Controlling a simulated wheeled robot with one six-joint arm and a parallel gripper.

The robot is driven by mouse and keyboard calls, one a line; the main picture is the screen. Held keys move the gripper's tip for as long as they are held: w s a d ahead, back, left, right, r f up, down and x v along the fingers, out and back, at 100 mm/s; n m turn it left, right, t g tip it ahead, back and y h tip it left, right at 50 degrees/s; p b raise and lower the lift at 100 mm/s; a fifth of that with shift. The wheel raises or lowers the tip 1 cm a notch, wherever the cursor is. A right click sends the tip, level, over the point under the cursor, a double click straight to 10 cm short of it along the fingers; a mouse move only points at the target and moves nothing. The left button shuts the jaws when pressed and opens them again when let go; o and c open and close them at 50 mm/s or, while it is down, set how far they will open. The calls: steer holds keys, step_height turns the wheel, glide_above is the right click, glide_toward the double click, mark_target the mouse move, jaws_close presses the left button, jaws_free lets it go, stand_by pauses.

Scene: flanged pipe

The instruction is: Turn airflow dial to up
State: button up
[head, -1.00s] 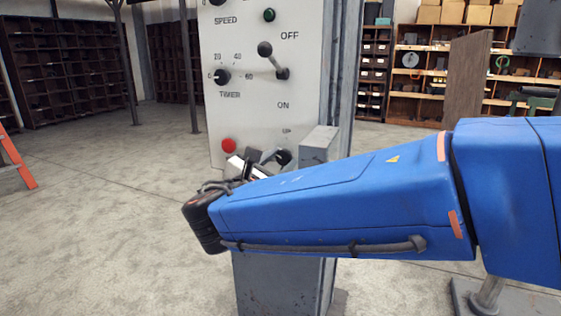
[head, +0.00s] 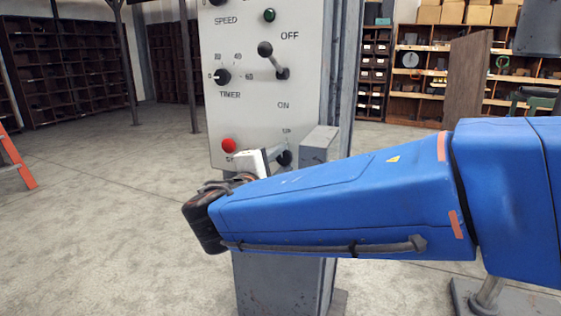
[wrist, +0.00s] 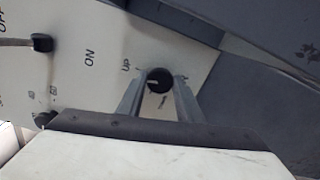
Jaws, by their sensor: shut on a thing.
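The airflow dial (wrist: 159,80) is a small black knob with a pale mark on its face, low on the grey control panel. In the wrist view it sits between the fingers of my gripper (wrist: 159,90), which is shut on it. The "UP" label (wrist: 126,65) is printed beside the dial, and the pale mark lies on the dial's left part in that view. In the head view the dial (head: 284,158) shows at the panel's lower right, partly hidden by my gripper (head: 276,156); the "UP" label (head: 287,130) is above it.
The panel (head: 255,110) also carries a lever (head: 272,60) between OFF and ON, a timer knob (head: 222,77), a red button (head: 228,145) and a green lamp (head: 269,15). A grey box (head: 319,145) juts out just right of the dial. Open floor lies left.

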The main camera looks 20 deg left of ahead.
steer(key=shift+m, duration=1.2)
steer(key=shift+f, duration=0.1)
steer(key=o, duration=1)
steer(key=shift+o, duration=0.2)
steer(key=shift+s, duration=0.1)
steer(key=s+a, duration=0.1)
steer(key=s, duration=1.6)
steer(key=shift+a, duration=0.15)
steer(key=shift+s, duration=0.1)
